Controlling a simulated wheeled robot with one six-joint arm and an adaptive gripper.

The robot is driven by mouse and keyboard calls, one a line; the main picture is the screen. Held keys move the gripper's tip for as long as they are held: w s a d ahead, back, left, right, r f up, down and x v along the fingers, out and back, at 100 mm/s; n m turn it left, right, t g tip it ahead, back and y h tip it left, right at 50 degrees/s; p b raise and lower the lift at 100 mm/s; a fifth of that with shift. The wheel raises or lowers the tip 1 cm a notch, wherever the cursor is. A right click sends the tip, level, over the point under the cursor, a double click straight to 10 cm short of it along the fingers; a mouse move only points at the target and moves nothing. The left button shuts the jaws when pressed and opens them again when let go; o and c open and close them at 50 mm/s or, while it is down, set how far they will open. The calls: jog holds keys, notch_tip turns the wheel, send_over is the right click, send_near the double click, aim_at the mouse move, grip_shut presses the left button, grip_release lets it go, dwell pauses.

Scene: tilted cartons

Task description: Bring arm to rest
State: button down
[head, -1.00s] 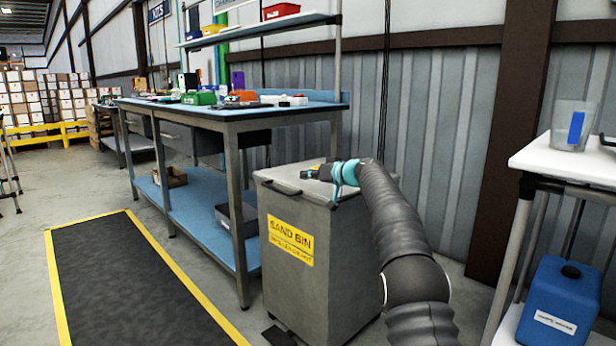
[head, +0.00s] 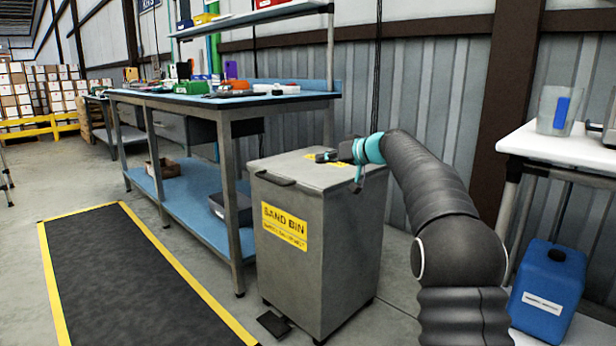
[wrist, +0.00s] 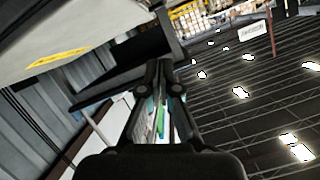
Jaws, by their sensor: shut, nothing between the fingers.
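My arm reaches in from the lower right of the head view, its dark ribbed links ending in a teal wrist band. My gripper (head: 326,156) is small and dark in the head view, in front of the sand bin's lid as seen from there. It is shut and empty. In the wrist view my gripper (wrist: 165,66) shows its two dark fingers brought together, pointing away from the camera. I cannot tell how far it is from the bin lid.
A grey sand bin (head: 290,262) with a yellow label stands beside a blue-topped workbench (head: 232,101) holding several items. A white side table (head: 540,148) with a clear jug (head: 550,112) is at right, a blue container (head: 545,290) below. A black mat (head: 125,280) covers the left floor.

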jog(key=s+d+r+m+g+h+p, duration=0.1)
jog(key=s+d+m+h+p, duration=0.15)
jog(key=s, duration=1.25)
jog(key=s+d+r+m+g+h+p, duration=0.1)
jog(key=s+g+h+p, duration=0.15)
jog(key=s, duration=1.25)
jog(key=s+d+f+h+p, duration=0.1)
jog(key=s+d+f+h, duration=0.1)
jog(key=s, duration=0.6)
jog(key=s+d+f+m+h+p, duration=0.1)
jog(key=s+d+f+h+p, duration=0.1)
jog(key=s+f, duration=0.3)
jog(key=s+d+f+h+p, duration=0.1)
jog(key=s+f, duration=0.3)
jog(key=s, duration=0.8)
jog(key=shift+d+m+h, duration=0.35)
jog(key=shift+d+h, duration=0.05)
jog(key=shift+d, duration=0.45)
